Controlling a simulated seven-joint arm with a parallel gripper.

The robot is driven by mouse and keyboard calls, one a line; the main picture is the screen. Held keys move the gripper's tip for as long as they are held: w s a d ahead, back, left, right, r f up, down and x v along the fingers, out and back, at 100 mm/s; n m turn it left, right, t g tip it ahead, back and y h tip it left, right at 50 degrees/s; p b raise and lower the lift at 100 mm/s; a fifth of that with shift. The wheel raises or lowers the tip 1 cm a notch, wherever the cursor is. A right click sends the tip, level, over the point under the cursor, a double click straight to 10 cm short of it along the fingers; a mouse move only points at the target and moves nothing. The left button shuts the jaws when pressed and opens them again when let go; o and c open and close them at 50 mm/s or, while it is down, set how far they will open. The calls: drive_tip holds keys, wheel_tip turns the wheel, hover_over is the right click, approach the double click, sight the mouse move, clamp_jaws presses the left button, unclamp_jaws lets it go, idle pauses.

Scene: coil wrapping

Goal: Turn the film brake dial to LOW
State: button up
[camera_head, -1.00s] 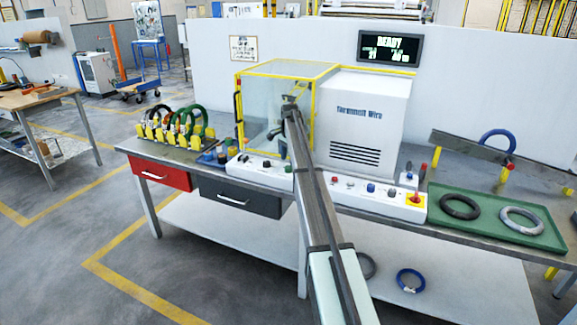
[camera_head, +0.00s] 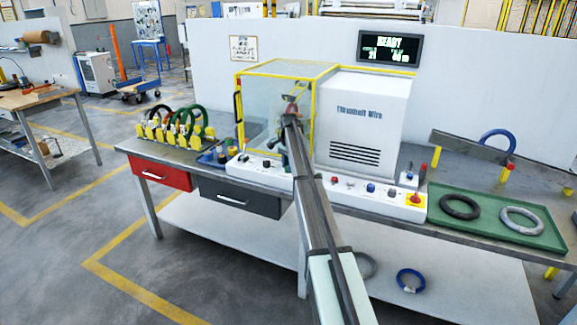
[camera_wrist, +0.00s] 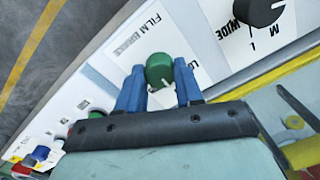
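The film brake dial (camera_wrist: 160,70) is a round green knob on a white panel, with the words FILM BRAKE beside it and a partly hidden label starting "LO" to its right. My gripper (camera_wrist: 160,77) has its two blue fingertips on either side of the knob. No clear gap shows between fingers and knob; I cannot tell whether they press on it. The dial's pointer is not clear. In the head view my gripper (camera_head: 288,142) is over the front of the machine, and my arm hides the dial.
A black dial (camera_wrist: 259,12) with M, L and WIDE marks is close by at upper right. The yellow-framed guard (camera_head: 285,68) stands behind the white control panel (camera_head: 258,170). A red emergency button (camera_head: 415,198) is at right. A green tray (camera_head: 497,218) holds two coils.

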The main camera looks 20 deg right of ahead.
drive_tip(key=c, duration=0.5)
drive_tip(key=shift+n, duration=0.4)
drive_tip(key=n, duration=0.5)
drive_tip(key=shift+n, duration=0.3)
drive_tip(key=n, duration=0.5)
drive_tip(key=shift+n, duration=0.4)
drive_tip(key=o, duration=1)
